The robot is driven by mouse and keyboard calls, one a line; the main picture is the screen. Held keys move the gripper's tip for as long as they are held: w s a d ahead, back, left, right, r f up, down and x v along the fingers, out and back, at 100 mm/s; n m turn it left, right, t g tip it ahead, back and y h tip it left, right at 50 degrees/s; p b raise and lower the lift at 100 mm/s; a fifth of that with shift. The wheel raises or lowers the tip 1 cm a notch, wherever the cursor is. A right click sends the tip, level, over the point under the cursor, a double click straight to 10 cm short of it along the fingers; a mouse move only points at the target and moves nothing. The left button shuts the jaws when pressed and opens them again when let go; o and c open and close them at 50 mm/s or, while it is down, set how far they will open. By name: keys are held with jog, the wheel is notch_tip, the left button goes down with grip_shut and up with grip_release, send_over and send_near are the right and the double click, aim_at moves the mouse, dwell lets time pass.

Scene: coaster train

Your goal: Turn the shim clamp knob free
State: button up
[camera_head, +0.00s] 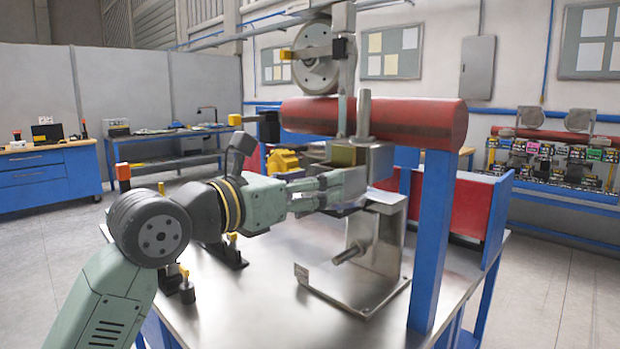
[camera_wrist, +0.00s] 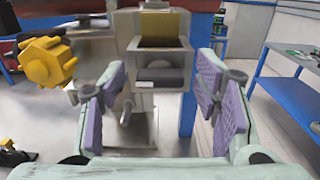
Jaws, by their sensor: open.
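A yellow lobed knob (camera_head: 284,161), which looks like the clamp knob, sits at the left of the steel clamp housing (camera_head: 375,160). In the wrist view the knob (camera_wrist: 46,62) is at the left, outside my jaws. My gripper (camera_head: 350,184) is in front of the housing, to the right of the knob in the head view. In the wrist view my gripper (camera_wrist: 162,88) is open, its purple pads apart with nothing held between them. A brass-coloured block (camera_wrist: 160,28) sits in the housing slot ahead of the jaws. Contact between fingers and housing cannot be told.
A steel bracket (camera_head: 375,245) with a protruding rod stands on the metal table below. A red tube (camera_head: 420,122) and blue post (camera_head: 433,235) stand behind and right. Black fixtures with yellow tips (camera_head: 228,250) are at the left. The table's front is clear.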

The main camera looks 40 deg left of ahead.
jog(key=shift+c, duration=0.4)
jog(key=c, duration=1.1)
jog(key=shift+o, duration=0.2)
jog(key=shift+b, duration=0.3)
jog(key=shift+a+f+n+b, duration=0.15)
jog(key=shift+n+b, duration=2.75)
jog(key=shift+n, duration=1.65)
jog(key=shift+a+f+n+b, duration=0.1)
jog(key=shift+n+b, duration=2.75)
jog(key=shift+n, duration=1.7)
